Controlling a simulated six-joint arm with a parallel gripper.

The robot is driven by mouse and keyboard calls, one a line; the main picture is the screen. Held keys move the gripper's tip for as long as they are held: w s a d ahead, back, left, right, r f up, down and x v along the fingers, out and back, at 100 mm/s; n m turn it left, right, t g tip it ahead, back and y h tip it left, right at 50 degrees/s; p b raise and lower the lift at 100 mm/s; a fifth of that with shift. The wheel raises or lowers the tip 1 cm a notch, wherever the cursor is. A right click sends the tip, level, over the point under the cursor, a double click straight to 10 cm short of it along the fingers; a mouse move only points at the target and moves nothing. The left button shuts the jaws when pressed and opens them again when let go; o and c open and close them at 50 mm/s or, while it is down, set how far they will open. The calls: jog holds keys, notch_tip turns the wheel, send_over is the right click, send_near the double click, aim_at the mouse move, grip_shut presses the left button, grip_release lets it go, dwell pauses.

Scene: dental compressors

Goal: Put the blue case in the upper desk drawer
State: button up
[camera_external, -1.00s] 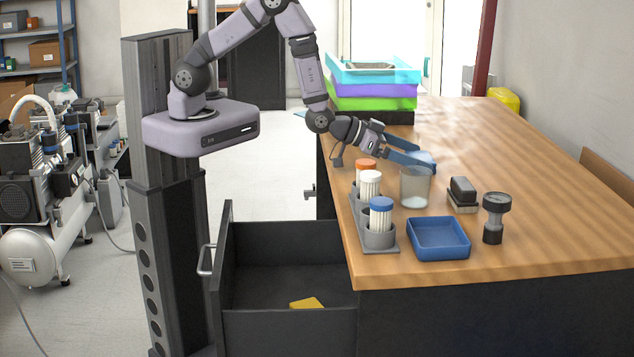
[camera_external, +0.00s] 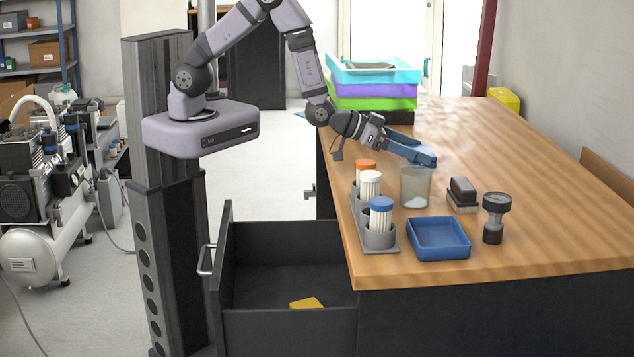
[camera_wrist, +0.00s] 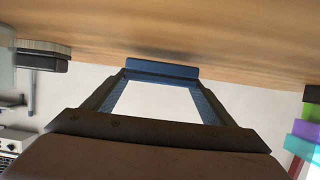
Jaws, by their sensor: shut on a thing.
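My gripper (camera_external: 412,152) is above the desktop at the far end of the desk, behind the clear cup. It is shut on a slim blue thing, seemingly the blue case (camera_wrist: 160,68), seen edge-on between the fingertips in the wrist view. In the external view the case (camera_external: 424,159) is small and hard to separate from the blue fingers. The upper desk drawer (camera_external: 290,322) stands pulled open at the desk's left side. A yellow thing (camera_external: 307,303) lies inside it, with bare floor around it.
A cup holder (camera_external: 377,240) with capped tubes, a clear cup (camera_external: 415,188), a blue tray (camera_external: 438,252), a dark block (camera_external: 463,192) and a gauge (camera_external: 496,203) stand near the front. Stacked coloured trays (camera_external: 372,90) stand at the back left.

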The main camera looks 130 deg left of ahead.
notch_tip(320, 180, up, 8)
jog(key=shift+r, duration=0.25)
jog(key=shift+w+d, duration=0.25)
jog(key=shift+d, duration=0.2)
jog(key=w+d+r+p, duration=0.1)
jog(key=w+d+p, duration=0.3)
jog(key=d, duration=1.3)
jog(key=s+d+p, duration=0.2)
jog(key=s+d, duration=0.1)
jog(key=d, duration=0.5)
jog(key=s+d+p, duration=0.2)
jog(key=d, duration=0.5)
jog(key=s+a+f+n+g+y+b, duration=0.1)
jog(key=s+f+b, duration=0.4)
jog(key=s+f, duration=0.4)
notch_tip(320, 180, down, 3)
jog(key=shift+s+a+f+n+y, duration=0.2)
jog(key=shift+n+y, duration=0.1)
jog(key=shift+n, duration=0.1)
jog(key=shift+r, duration=0.15)
